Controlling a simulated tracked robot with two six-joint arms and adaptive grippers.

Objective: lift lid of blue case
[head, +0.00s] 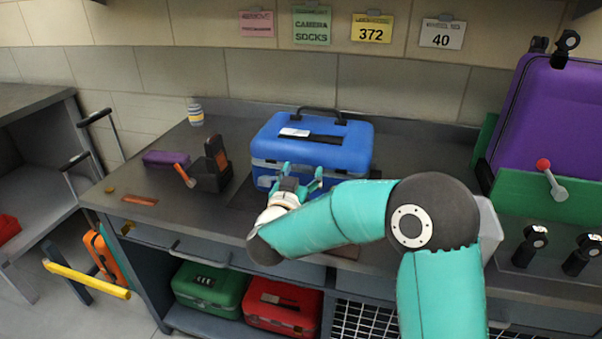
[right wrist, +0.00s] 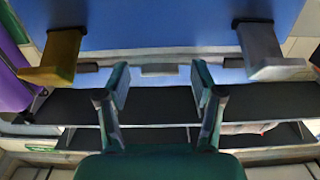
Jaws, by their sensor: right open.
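The blue case (head: 318,145) stands on the grey counter with its lid down, a dark handle (head: 320,115) on top. My right gripper (head: 298,177) is open and empty at the case's front side, its fingers pointing at it. In the right wrist view, the blue case (right wrist: 160,22) fills the top. A brass-coloured tab (right wrist: 58,60) sticks out at left and a grey tab (right wrist: 262,55) at right. My right gripper's fingertips (right wrist: 159,82) are spread between these tabs. Contact with the case cannot be told. My left gripper is out of view.
A black holder (head: 212,175), a purple box (head: 166,158) and a small jar (head: 196,113) stand left of the case. A purple case (head: 545,110) and a green panel with a red-knobbed lever (head: 552,180) are at right. Green (head: 208,287) and red (head: 280,305) cases sit below.

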